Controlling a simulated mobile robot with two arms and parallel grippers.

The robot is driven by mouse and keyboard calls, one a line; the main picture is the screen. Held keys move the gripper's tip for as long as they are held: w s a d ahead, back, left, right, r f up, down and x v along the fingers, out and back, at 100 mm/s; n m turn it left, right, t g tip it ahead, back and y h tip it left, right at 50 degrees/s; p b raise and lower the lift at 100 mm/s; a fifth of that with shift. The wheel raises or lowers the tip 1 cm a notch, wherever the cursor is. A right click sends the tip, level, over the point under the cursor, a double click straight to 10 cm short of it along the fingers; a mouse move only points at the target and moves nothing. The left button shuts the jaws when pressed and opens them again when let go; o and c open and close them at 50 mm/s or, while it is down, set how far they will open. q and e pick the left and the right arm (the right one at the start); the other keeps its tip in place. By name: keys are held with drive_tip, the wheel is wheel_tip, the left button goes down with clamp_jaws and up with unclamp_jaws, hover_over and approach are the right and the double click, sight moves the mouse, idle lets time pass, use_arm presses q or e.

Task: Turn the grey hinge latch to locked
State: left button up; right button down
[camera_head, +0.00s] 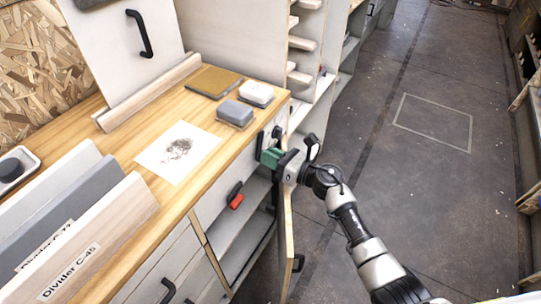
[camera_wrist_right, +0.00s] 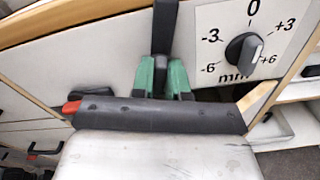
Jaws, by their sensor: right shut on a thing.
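The grey hinge latch is a dark grey lever (camera_wrist_right: 165,28) on the pale cabinet front under the worktop, upright in the right wrist view. In the head view it shows as a small dark strip (camera_head: 260,141) just above my fingers. My right gripper (camera_head: 271,157) has green fingertips, which show in the wrist view (camera_wrist_right: 165,80) on either side of the lever's lower part. It is shut on the lever. The fingers hide the lever's lower end. My left gripper is not in view.
A dial (camera_wrist_right: 242,50) marked in mm sits right of the lever. A red-and-black handle (camera_head: 236,196) is below left. A cabinet door (camera_head: 287,240) stands open under my gripper. Grey (camera_head: 235,113) and white (camera_head: 257,93) blocks lie on the worktop. The floor (camera_head: 430,190) at right is clear.

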drive_tip(key=shift+w+d+f+m+p, duration=0.15)
drive_tip(key=shift+m+p, duration=0.4)
drive_tip(key=shift+m, duration=1.9)
drive_tip(key=shift+w+d+f+m+p, duration=0.15)
drive_tip(key=shift+m+p, duration=0.35)
drive_tip(key=shift+m, duration=1.9)
drive_tip(key=shift+w+f+m+p, duration=0.15)
drive_tip(key=shift+m+p, duration=0.4)
drive_tip(key=shift+m, duration=1.9)
drive_tip(key=shift+s+f, duration=0.1)
drive_tip(key=c, duration=1.1)
unclamp_jaws()
drive_tip(key=v, duration=1)
drive_tip(key=shift+s+d+b, duration=0.25)
drive_tip(key=shift+d+b, duration=0.05)
drive_tip(key=shift+b, duration=0.05)
